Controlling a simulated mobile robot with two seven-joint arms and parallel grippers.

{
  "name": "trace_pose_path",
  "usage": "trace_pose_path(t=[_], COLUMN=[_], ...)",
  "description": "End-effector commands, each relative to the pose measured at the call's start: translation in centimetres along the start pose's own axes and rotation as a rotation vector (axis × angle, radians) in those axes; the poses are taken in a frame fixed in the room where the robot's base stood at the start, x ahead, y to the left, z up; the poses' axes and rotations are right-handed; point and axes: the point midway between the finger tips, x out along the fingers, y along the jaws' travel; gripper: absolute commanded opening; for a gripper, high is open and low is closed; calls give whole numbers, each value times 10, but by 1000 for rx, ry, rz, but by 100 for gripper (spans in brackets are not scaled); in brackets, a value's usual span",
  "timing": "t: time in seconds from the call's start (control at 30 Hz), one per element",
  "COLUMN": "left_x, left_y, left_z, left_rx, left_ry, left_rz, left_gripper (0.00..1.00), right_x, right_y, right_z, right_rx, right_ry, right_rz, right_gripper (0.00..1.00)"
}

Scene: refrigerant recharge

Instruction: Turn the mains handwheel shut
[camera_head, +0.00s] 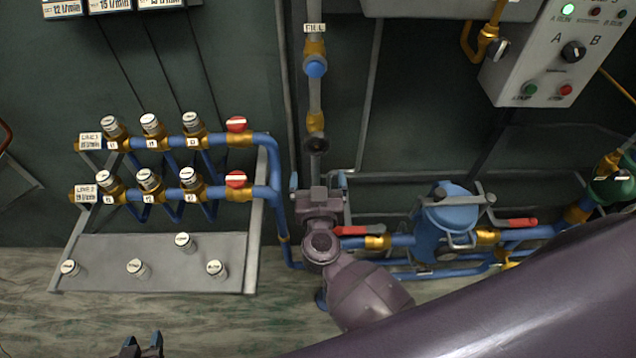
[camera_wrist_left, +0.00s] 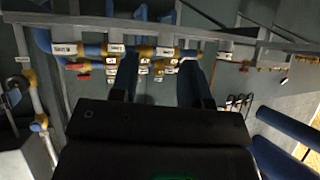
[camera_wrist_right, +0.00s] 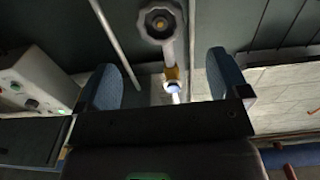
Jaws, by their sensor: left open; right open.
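The mains handwheel, as I take it, is the dark round wheel (camera_head: 316,146) on the vertical pipe under the FILL label. My left gripper (camera_head: 142,344) is open and empty at the bottom edge, far from the wheel. In the left wrist view its fingers (camera_wrist_left: 160,80) are spread.
A blue valve knob (camera_head: 316,67) sits above the wheel. Blue manifold pipes (camera_head: 215,142) with several white-capped valves are at left, above a grey tray (camera_head: 105,280). A blue strainer-like body (camera_head: 448,215) and red levers (camera_head: 360,231) are at right. A control box (camera_head: 550,55) is upper right.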

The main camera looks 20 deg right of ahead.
Motion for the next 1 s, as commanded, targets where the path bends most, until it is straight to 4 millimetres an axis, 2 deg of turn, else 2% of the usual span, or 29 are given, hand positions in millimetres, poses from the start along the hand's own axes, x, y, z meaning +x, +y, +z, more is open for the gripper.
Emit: trace_pose_path(t=[0.57, 0.87, 1.0], left_x=[18, 31, 30], left_y=[4, 6, 6], left_z=[7, 19, 16], left_rx=[0, 2, 2], left_ry=[36, 38, 40], left_rz=[1, 3, 4], left_gripper=[43, 43, 43], right_x=[56, 85, 84], right_y=[0, 0, 0], right_z=[2, 3, 0], right_rx=[3, 2, 2], right_ry=[3, 2, 1], right_rz=[-1, 0, 0], right_gripper=[94, 94, 75])
